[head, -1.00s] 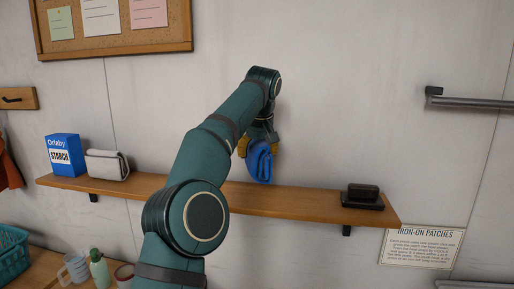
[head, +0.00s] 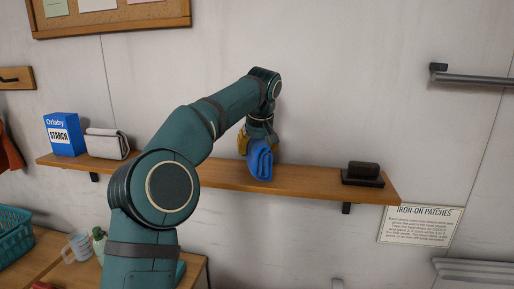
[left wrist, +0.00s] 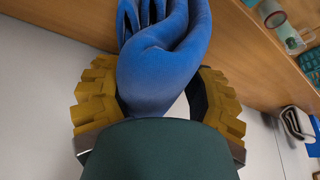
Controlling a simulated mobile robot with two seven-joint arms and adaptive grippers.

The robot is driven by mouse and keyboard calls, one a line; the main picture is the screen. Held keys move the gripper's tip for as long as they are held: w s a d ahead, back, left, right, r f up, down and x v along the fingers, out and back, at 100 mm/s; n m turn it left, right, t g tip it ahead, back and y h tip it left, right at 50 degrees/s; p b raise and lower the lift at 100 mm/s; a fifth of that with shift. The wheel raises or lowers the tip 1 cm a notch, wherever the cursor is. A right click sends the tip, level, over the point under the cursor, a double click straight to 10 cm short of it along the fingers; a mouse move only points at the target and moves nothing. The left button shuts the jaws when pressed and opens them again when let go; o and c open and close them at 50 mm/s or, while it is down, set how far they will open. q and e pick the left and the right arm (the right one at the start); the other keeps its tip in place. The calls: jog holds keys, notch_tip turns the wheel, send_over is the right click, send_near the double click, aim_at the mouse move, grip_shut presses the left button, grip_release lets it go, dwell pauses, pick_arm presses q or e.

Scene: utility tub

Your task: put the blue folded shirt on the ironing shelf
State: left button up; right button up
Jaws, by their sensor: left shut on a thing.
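The blue folded shirt (head: 260,160) hangs from my left gripper (head: 257,143), in front of the middle of the wooden ironing shelf (head: 222,178). In the left wrist view the shirt (left wrist: 160,60) is pinched between the yellow ridged fingers of my left gripper (left wrist: 155,100). The shelf (left wrist: 245,45) shows beside the shirt there. I cannot tell whether the shirt's lower end touches the shelf. My left arm hides part of the shelf's front. My right gripper is not in view.
On the shelf stand a blue starch box (head: 64,134) and a folded grey cloth (head: 107,143) at left, and a dark block-shaped item (head: 363,174) at right. The shelf between the shirt and that item is clear. A teal basket (head: 14,235) and a mug (head: 78,246) sit below left.

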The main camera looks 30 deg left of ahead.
pick_arm(q)
jog(key=shift+f+b, duration=0.4)
jog(key=shift+f, duration=0.15)
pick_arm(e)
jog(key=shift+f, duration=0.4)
pick_arm(q)
jog(key=o, duration=1.4)
jog(key=shift+o, duration=0.2)
jog(key=v, duration=1.1)
jog(key=shift+d+r, duration=0.1)
jog(key=shift+r, duration=0.3)
jog(key=shift+s+r, duration=0.1)
jog(key=shift+s, duration=0.05)
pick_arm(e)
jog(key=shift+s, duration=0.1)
